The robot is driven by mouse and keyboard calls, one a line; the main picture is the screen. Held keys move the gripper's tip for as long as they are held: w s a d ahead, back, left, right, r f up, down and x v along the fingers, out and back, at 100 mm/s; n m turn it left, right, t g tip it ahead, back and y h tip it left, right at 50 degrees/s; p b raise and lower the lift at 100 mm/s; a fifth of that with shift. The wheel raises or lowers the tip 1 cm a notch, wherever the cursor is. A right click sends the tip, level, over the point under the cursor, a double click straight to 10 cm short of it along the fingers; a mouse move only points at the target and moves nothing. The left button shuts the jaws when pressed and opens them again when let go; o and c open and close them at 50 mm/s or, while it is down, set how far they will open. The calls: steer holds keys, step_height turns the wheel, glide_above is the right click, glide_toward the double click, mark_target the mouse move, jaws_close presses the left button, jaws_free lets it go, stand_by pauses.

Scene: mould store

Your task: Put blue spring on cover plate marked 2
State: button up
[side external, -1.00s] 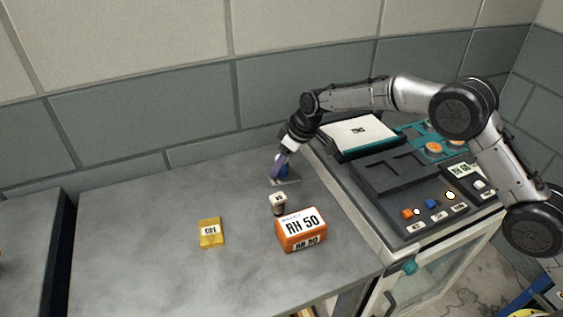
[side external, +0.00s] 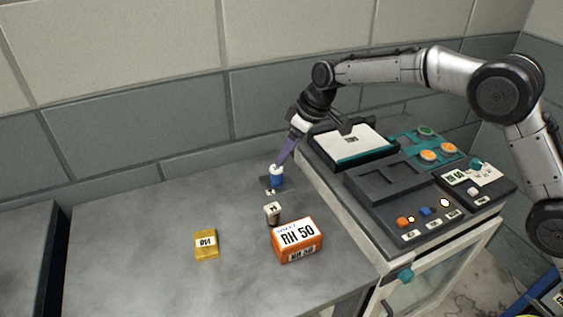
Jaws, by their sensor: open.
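The blue spring (side external: 276,181) shows as a small blue upright cylinder with a pale top, near the back of the grey bench. It stands on or just in front of a small thin dark plate (side external: 264,183); I cannot tell exactly how much of it rests on the plate. A small pale label lies at the plate's front edge, too small to read. My gripper (side external: 280,162) is open, with its purple-grey fingers pointing down at the top of the spring. I cannot tell whether the fingertips still touch it.
A small grey piece with a pale labelled top (side external: 272,213) stands in front of the plate. An orange box marked RH 50 (side external: 297,241) and a yellow labelled block (side external: 206,244) are nearer. A dark control machine (side external: 400,200) stands at the right. The bench's left side is clear.

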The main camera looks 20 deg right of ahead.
steer(key=shift+v, duration=1.3)
steer(key=s+d+r+m+t+h, duration=0.1)
steer(key=s+d+r+m, duration=0.1)
steer(key=s+d+r, duration=0.6)
steer(key=s+d+r+m, duration=0.2)
steer(key=s+d+r, duration=0.3)
steer(key=s, duration=0.6)
steer(key=s+d+f+m, duration=0.1)
steer(key=s+d, duration=0.1)
steer(key=s, duration=0.5)
steer(key=s+d+f+m+h, duration=0.1)
steer(key=s+d+f, duration=0.1)
steer(key=s, duration=0.6)
steer(key=s+d+f+m+t, duration=0.1)
steer(key=s+d, duration=0.3)
steer(key=s, duration=0.4)
steer(key=shift+f+m+h, duration=0.4)
steer(key=shift+f, duration=0.3)
